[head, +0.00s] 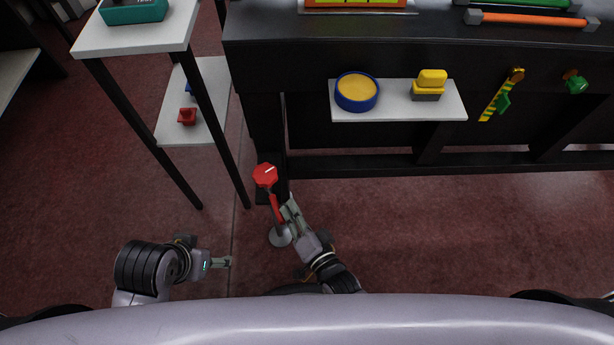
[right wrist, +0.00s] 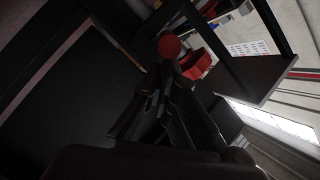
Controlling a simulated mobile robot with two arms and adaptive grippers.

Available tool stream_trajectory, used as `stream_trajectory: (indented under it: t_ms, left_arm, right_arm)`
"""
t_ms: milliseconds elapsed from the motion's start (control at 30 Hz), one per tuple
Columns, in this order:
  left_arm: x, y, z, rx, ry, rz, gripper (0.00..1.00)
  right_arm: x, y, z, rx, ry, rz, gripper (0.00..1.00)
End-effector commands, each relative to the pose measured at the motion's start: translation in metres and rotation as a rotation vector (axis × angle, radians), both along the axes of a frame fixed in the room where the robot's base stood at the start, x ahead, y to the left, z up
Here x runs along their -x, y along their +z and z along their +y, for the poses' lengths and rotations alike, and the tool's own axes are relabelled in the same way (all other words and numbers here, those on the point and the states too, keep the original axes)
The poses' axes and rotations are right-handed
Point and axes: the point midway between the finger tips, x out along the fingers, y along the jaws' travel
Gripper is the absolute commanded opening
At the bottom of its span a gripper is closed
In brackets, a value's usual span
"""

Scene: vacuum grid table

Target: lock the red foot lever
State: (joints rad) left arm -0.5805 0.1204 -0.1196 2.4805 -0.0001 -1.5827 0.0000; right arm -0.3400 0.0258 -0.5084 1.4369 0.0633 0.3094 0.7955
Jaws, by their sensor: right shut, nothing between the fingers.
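The red foot lever (head: 276,207) stands near the left table leg in the head view. It has a red octagonal pedal (head: 265,175) with a white mark, a slanted red bar and a round grey foot (head: 280,236) at floor level. My right gripper (head: 288,206) is shut and empty, just to the right of the red bar and below the pedal; whether it touches the bar I cannot tell. The right wrist view is dark and shows red parts (right wrist: 195,63) beyond the fingers (right wrist: 150,105). My left gripper (head: 222,262) is low on the left, apart from the lever.
The black table (head: 400,55) stands behind the lever, with a white shelf (head: 396,112) holding a blue-rimmed bowl (head: 357,92) and a yellow block (head: 430,84). A white shelf stand (head: 205,110) is at left. Red floor (head: 450,230) at right is clear.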

Motion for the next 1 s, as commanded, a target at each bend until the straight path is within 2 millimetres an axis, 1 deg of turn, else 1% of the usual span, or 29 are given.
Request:
stream_trajectory:
  t_ms: [33, 67, 400, 600, 867, 1000]
  left_arm:
    - [0.000, 0.004, 0.000, 0.000, 0.000, -0.001, 0.72]
    - [0.000, 0.004, 0.000, 0.000, 0.000, -0.001, 0.72]
    - [0.000, 0.010, 0.000, 0.000, 0.000, -0.002, 0.72]
    - [-0.001, 0.011, 0.000, 0.001, 0.000, -0.005, 0.72]
    - [0.000, 0.003, 0.000, 0.000, 0.000, 0.008, 0.72]
    - [-0.001, 0.003, 0.000, 0.000, 0.000, 0.007, 0.72]
  right_arm:
    - [0.004, 0.001, 0.005, -0.008, -0.041, 0.008, 0.00]
    - [0.004, 0.001, 0.006, -0.004, -0.052, 0.005, 0.00]
    - [0.013, 0.001, 0.023, 0.000, -0.039, -0.001, 0.00]
    - [0.014, 0.000, 0.027, -0.001, -0.038, -0.002, 0.00]
    - [0.015, 0.000, 0.029, -0.001, -0.038, -0.003, 0.00]
    - [0.015, 0.000, 0.029, -0.001, -0.038, -0.003, 0.00]
